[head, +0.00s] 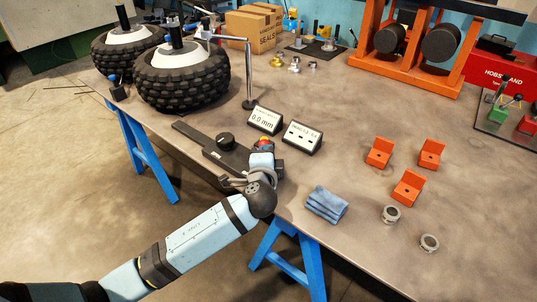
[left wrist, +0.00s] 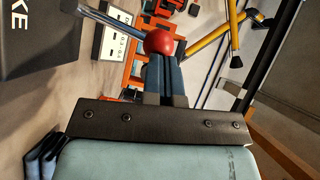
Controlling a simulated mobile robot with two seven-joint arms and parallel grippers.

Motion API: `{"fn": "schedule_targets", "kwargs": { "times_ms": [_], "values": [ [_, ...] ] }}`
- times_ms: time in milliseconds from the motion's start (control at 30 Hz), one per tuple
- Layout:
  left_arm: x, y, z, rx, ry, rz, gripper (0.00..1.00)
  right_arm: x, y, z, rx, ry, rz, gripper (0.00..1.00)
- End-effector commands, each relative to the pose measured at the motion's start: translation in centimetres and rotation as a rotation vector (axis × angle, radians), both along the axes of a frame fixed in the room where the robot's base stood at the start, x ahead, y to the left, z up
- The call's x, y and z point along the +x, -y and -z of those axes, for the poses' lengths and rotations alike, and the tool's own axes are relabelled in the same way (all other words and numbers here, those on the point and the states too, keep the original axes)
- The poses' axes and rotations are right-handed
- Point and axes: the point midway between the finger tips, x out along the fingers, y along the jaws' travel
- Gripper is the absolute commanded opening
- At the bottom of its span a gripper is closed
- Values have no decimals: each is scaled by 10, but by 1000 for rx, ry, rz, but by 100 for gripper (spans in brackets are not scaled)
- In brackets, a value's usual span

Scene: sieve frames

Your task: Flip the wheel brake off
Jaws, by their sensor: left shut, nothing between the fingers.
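In the left wrist view the red ball (left wrist: 165,42) sits on the end of a silver lever rod (left wrist: 112,22) that runs to the upper left. A dark plate (left wrist: 30,40) there shows the letters "KE". My left gripper (head: 262,157) is shut and empty. Its blue fingers (left wrist: 162,75) overlap the ball in the picture; I cannot tell whether they touch it. My right gripper is not in view.
Two knobbly wheels stand at the back left, the nearer (head: 185,80) beside a bent metal stand (head: 248,75). Display boxes (head: 264,120) (head: 302,137) stand just behind the brake. A blue cloth (head: 326,204) and several orange brackets (head: 408,187) lie to the right.

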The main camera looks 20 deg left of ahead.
Motion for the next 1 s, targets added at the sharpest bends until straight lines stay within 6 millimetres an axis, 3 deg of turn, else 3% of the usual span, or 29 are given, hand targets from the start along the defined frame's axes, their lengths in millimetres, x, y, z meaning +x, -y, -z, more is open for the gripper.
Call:
{"fn": "schedule_targets", "kwargs": {
  "times_ms": [33, 133, 700, 1000],
  "values": [
    [2, -5, -10, -45, -17, -4, 0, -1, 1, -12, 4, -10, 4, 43],
    [5, -13, -14, -131, -48, -3, 0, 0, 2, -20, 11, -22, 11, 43],
    [17, -45, -13, -467, -167, 2, 0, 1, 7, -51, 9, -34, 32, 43],
    [19, -48, -11, -509, -181, 5, 0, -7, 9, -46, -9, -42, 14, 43]
  ]
}}
